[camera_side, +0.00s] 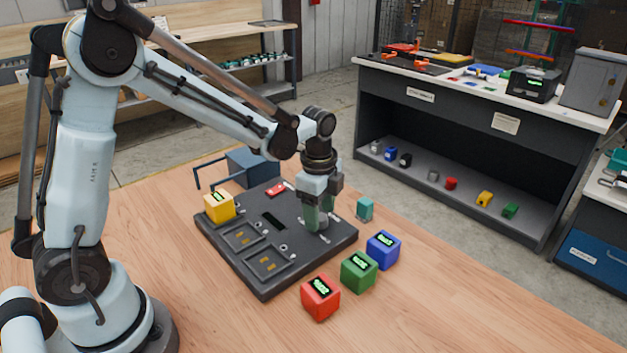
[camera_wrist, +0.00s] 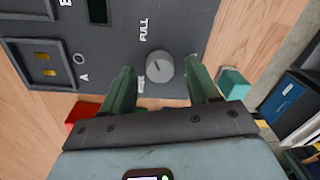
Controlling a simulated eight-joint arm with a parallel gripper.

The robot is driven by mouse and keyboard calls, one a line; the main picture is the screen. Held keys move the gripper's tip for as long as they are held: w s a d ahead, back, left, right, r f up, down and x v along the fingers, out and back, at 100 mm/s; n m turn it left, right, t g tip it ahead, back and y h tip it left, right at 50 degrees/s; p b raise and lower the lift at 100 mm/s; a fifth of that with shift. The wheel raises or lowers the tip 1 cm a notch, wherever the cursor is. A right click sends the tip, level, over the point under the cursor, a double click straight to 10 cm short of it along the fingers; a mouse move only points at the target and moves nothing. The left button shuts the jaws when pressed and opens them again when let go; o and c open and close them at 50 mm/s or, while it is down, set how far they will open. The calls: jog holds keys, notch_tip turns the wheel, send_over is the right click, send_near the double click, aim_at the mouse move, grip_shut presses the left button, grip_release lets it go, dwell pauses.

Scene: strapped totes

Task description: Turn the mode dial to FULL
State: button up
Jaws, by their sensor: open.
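The mode dial (camera_wrist: 160,66) is a round grey knob with a short dark mark on its face. It sits on a dark panel (camera_wrist: 110,52), which also shows in the side view (camera_side: 292,262). The word FULL (camera_wrist: 143,30) is printed on one side of the dial. A second label (camera_wrist: 140,86) is partly covered by a finger. My gripper (camera_wrist: 162,72) is open, its green fingers on either side of the dial with gaps visible. In the side view my gripper (camera_side: 320,222) points down at the panel's right part; the fingers largely hide the dial there.
A yellow cube (camera_side: 219,206) sits on the panel's left part, near a red switch (camera_side: 277,189). A teal block (camera_side: 365,209) and blue (camera_side: 383,250), green (camera_side: 358,272) and red (camera_side: 320,297) cubes stand right of the panel. The front right table is clear.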

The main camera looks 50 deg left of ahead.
notch_tip(320, 180, up, 11)
jog(key=shift+s+r, duration=0.2)
jog(key=shift+s, duration=0.1)
jog(key=shift+d, duration=0.1)
jog(key=s+f+n+t, duration=0.2)
jog(key=s+n+t, duration=0.4)
jog(key=s+n, duration=0.5)
jog(key=n, duration=0.3)
jog(key=shift+s+d+t, duration=0.15)
jog(key=shift+t, duration=0.15)
